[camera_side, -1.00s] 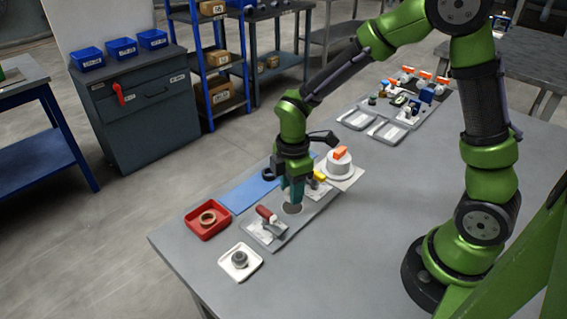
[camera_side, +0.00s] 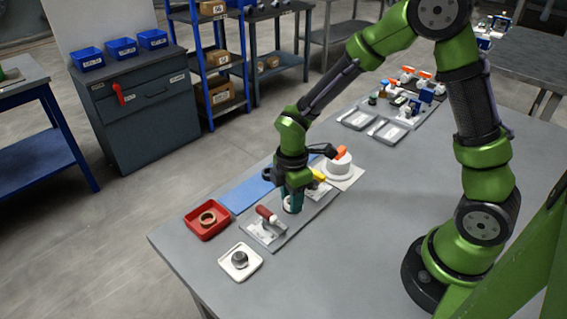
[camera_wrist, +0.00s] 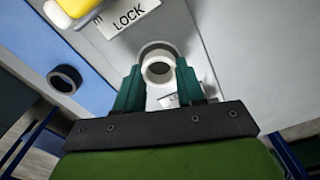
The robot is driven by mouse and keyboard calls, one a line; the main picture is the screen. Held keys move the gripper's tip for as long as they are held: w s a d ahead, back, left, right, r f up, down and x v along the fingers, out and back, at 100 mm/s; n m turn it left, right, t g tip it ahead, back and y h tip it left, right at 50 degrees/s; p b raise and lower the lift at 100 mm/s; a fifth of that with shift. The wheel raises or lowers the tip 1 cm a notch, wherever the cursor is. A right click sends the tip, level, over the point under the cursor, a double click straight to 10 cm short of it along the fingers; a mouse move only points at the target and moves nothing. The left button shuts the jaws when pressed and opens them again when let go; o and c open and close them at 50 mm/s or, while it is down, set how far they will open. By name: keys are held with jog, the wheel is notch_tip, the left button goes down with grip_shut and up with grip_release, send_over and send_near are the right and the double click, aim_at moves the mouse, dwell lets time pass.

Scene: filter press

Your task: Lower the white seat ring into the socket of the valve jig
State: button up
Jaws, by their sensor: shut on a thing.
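My gripper (camera_side: 291,198) points down over the grey plate of the valve jig (camera_side: 318,206), low and close to its surface. In the wrist view, the teal fingers of my gripper (camera_wrist: 159,78) are shut on the white seat ring (camera_wrist: 158,68), one finger on each side. The jig's round socket (camera_wrist: 157,45) shows as a dark-edged circle just beyond the ring, partly hidden by it. The ring overlaps the socket in this view, slightly toward my gripper. I cannot tell whether the ring has entered the socket.
A red-handled clamp (camera_side: 267,215) and a yellow part (camera_side: 318,175) flank my gripper. A dark ring (camera_wrist: 64,78) lies on the blue mat (camera_wrist: 30,62). A red tray (camera_side: 207,232) and a white tray (camera_side: 229,262) stand nearby. The table's front right is clear.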

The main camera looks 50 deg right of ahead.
jog(key=shift+f, duration=0.65)
dwell(0.3)
jog(key=o, duration=1.1)
jog(key=shift+s, duration=0.15)
jog(key=shift+a, duration=0.2)
jog(key=shift+r, duration=2)
jog(key=r, duration=0.3)
jog(key=shift+d+r, duration=0.2)
jog(key=shift+r, duration=0.15)
